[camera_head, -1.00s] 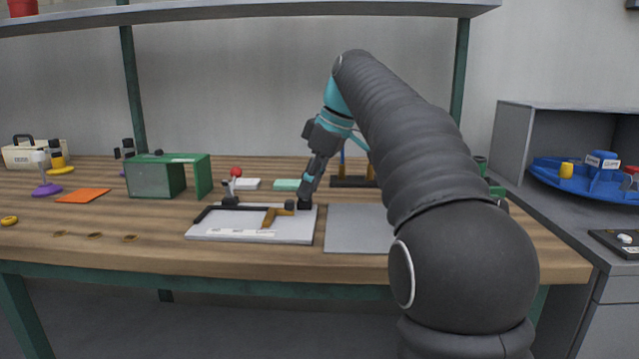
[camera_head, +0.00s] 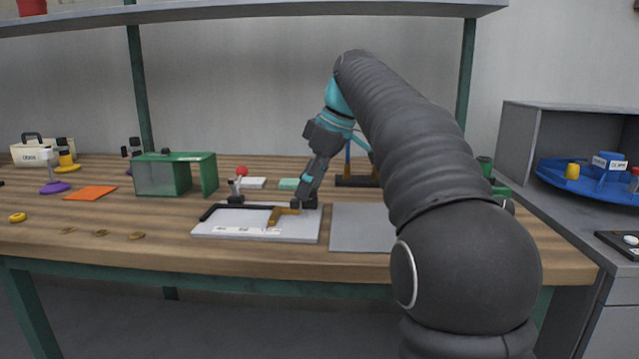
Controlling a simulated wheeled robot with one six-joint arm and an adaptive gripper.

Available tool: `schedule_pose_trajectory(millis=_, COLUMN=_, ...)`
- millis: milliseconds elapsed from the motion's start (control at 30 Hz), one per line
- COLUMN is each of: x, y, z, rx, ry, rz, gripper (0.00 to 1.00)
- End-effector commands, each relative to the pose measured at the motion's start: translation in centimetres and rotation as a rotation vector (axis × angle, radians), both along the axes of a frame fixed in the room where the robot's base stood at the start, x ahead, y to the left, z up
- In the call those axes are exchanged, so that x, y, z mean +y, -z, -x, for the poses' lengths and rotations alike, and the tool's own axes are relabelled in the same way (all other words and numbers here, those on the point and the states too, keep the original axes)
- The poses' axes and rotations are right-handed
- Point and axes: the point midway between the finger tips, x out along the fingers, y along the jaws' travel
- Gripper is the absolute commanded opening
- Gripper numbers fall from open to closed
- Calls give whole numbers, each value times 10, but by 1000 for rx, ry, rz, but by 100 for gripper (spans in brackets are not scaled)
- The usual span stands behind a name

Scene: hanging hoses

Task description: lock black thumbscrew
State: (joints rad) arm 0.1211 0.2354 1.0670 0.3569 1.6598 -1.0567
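A white board (camera_head: 213,236) lies on the workbench, with a black rail (camera_head: 232,207) and an orange-brown angled piece (camera_head: 274,216) on it. A small dark knob (camera_head: 295,204), probably the black thumbscrew, shows at the right end of the angled piece. My gripper (camera_head: 308,201) points down at the board's back right, right beside this knob. I cannot tell whether it touches the knob. Its fingertips are small and dark here, so whether they are open or shut is unclear.
A red-ball lever (camera_head: 241,172) stands behind the board's left part. A green-framed box (camera_head: 208,174) is farther left. A grey plate (camera_head: 360,228) lies right of the board, partly behind my arm. The bench's front left is mostly clear, with several small rings.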

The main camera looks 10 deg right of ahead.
Motion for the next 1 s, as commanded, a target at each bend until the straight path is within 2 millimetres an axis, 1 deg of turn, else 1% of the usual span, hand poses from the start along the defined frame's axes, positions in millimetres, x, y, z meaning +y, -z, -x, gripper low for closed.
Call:
schedule_pose_trajectory(millis=167, x=-6, y=-1, z=-1, rx=-2, ry=10, rz=2, gripper=56)
schedule_pose_trajectory(millis=267, x=-8, y=-5, z=0, rx=-2, ry=12, rz=3, gripper=56)
schedule_pose_trajectory(millis=367, x=-12, y=-15, z=2, rx=-5, ry=13, rz=3, gripper=56)
schedule_pose_trajectory(millis=600, x=-22, y=-48, z=12, rx=-4, ry=10, rz=2, gripper=56)
schedule_pose_trajectory(millis=700, x=-24, y=-56, z=14, rx=-2, ry=9, rz=2, gripper=56)
schedule_pose_trajectory(millis=833, x=-26, y=-65, z=17, rx=-3, ry=6, rz=2, gripper=56)
schedule_pose_trajectory(millis=1000, x=-27, y=-69, z=19, rx=-1, ry=4, rz=2, gripper=56)
